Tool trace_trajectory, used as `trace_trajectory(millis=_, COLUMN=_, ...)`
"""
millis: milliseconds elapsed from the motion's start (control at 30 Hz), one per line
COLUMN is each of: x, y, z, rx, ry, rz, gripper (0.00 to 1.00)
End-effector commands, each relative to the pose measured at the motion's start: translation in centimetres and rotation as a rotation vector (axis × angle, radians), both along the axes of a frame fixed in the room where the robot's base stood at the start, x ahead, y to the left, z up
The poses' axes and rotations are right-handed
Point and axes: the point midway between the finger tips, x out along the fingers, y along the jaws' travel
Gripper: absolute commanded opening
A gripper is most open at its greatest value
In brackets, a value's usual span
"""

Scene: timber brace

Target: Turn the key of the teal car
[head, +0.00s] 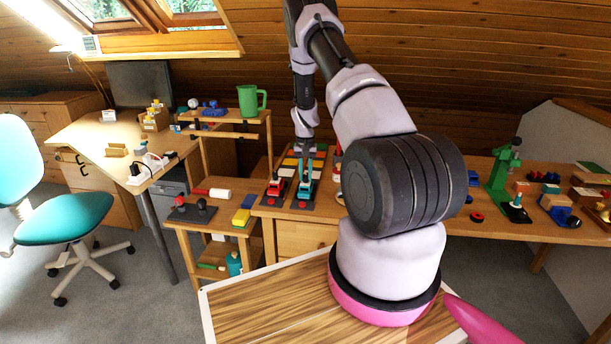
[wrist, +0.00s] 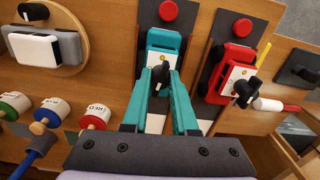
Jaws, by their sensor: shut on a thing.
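The teal car (wrist: 161,50) sits on a dark strip in the wrist view, with a red round knob (wrist: 170,11) beyond its far end. It also shows small in the head view (head: 305,193), below my gripper. The key (wrist: 158,78) is a dark upright piece on the car's white plate. My gripper (wrist: 159,76) has its teal fingers shut on the key from either side. The fingers hide the near part of the car. In the head view my gripper (head: 307,178) reaches down onto the car from above.
A red car (wrist: 233,68) with its own dark key (wrist: 243,90) stands on a parallel strip close to the right. Several coloured round pieces on wooden pegs (wrist: 92,116) are at the left. A green jug (head: 250,101) stands on a raised shelf behind the bench.

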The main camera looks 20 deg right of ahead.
Motion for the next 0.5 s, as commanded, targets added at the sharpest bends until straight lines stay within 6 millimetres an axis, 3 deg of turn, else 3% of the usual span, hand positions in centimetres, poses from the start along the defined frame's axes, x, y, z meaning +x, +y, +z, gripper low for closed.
trace_trajectory(millis=500, x=-0.02, y=0.09, z=0.01, rx=0.001, ry=0.001, rz=-0.483, gripper=0.00)
